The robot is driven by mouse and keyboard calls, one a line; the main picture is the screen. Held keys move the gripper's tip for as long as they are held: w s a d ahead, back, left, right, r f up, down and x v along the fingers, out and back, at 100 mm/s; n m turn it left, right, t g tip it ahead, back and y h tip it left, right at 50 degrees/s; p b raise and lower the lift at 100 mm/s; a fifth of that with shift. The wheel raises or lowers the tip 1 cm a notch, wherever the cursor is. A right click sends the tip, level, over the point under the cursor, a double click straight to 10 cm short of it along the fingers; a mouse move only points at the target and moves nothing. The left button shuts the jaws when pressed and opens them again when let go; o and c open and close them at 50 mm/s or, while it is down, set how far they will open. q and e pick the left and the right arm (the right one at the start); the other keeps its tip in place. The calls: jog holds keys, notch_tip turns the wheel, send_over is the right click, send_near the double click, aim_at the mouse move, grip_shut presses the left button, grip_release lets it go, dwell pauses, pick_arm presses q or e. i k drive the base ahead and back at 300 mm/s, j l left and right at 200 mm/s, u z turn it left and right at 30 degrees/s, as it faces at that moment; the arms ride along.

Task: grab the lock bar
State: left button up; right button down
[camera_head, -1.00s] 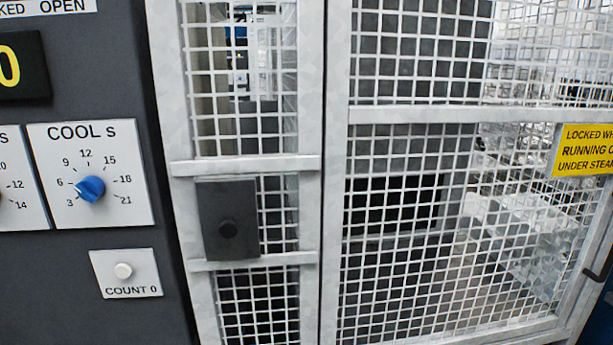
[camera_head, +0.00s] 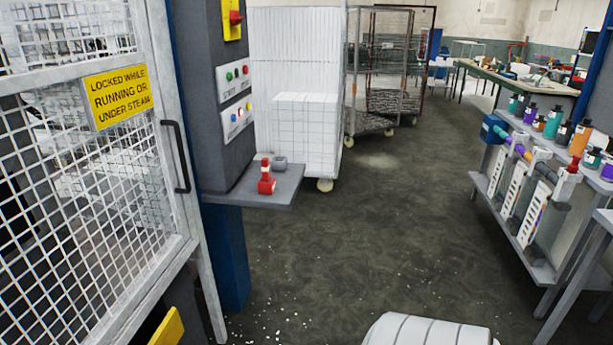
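Neither of my grippers is in view. I cannot tell for sure which thing is the lock bar. A small red upright piece (camera_head: 266,178) stands on the grey shelf (camera_head: 250,190) of the press control column, beside a small grey round piece (camera_head: 280,163). On the rack at the right, a bar with coloured sections (camera_head: 525,155) runs across the tops of several tilted white panels (camera_head: 514,190).
The mesh guard door (camera_head: 75,190) with a black handle (camera_head: 177,155) stands at the left. A white caged cart (camera_head: 300,130) is behind the shelf. Bottles (camera_head: 553,122) line the rack top. Open floor (camera_head: 400,230) lies between. A white ribbed rounded thing (camera_head: 430,332) shows at the bottom.

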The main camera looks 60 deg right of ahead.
aim_at(266, 166)
jog(key=z, duration=1.65)
